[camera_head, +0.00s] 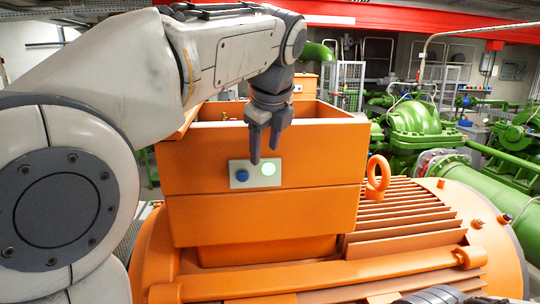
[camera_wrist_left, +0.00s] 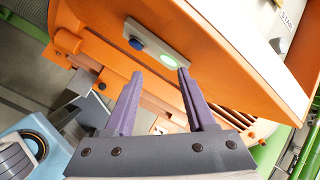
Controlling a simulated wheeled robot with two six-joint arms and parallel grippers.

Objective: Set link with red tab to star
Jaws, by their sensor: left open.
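The orange case (camera_head: 300,215) stands open at the top in the head view. Its front wall carries a light plate with a blue button (camera_head: 242,175) and a pale green lit disc (camera_head: 268,169). My left gripper (camera_head: 265,155) points down in front of this wall, just above the plate. In the left wrist view its two fingers (camera_wrist_left: 160,73) are apart with nothing between them. A label reading STAR (camera_wrist_left: 287,20) shows at the upper right there. No link or red tab can be made out; most of the case's inside is hidden.
The case sits on a large orange ribbed motor housing (camera_head: 400,215) with a lifting eye (camera_head: 377,178) at its right. Green pumps and pipes (camera_head: 415,120) stand behind at the right. A red beam (camera_head: 400,14) crosses the top. There is free air above the case's right part.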

